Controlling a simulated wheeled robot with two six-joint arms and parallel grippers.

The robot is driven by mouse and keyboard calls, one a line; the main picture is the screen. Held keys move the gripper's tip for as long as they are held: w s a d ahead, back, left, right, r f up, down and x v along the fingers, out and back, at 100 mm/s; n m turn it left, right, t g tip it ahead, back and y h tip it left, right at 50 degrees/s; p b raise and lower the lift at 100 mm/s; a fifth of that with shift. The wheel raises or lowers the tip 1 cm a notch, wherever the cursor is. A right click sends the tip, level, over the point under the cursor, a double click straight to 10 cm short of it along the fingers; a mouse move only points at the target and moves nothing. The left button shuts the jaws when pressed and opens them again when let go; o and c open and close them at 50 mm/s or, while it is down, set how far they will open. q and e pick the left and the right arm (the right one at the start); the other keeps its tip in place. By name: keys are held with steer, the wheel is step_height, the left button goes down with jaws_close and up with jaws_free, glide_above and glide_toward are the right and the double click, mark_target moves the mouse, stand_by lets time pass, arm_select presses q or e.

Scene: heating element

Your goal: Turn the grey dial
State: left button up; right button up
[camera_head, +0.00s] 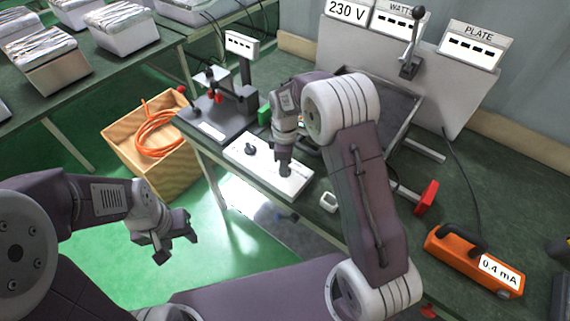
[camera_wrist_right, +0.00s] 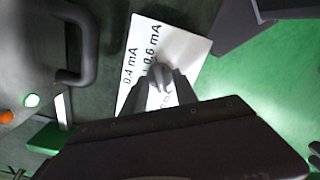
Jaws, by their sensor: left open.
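A white panel (camera_head: 268,166) lies on the green bench near its front edge. It also shows in the right wrist view (camera_wrist_right: 186,42), with printed labels "0.4 mA" and "0.6 mA". A small dark grey knob (camera_head: 250,148) stands on its left part in the head view. My right gripper (camera_head: 284,170) points down at the panel's right part. In the right wrist view its fingers (camera_wrist_right: 158,84) are around or right beside a grey dial (camera_wrist_right: 157,72); whether they grip it is unclear. My left gripper (camera_head: 174,246) is open and empty over the floor, left of the bench.
A stand (camera_head: 222,110) is behind the panel, and a wooden crate with an orange cable (camera_head: 155,133) is left of the bench. A white ring-like piece (camera_head: 328,202), a red block (camera_head: 427,197) and an orange meter (camera_head: 470,262) lie to the right. A lever (camera_head: 412,45) rises behind.

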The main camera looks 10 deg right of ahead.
jaws_close()
steer(key=shift+r, duration=0.1)
steer(key=m+p, duration=0.2)
steer(key=m, duration=0.2)
steer(key=shift+r+p, duration=0.1)
steer(key=shift+p, duration=0.2)
steer(key=m+p, duration=0.2)
steer(key=m, duration=0.4)
steer(key=m+p, duration=0.2)
steer(key=m, duration=0.4)
steer(key=shift+m, duration=0.4)
steer(key=m+p, duration=0.1)
steer(key=m, duration=0.2)
steer(key=shift+w+m, duration=0.1)
steer(key=shift+m, duration=1.8)
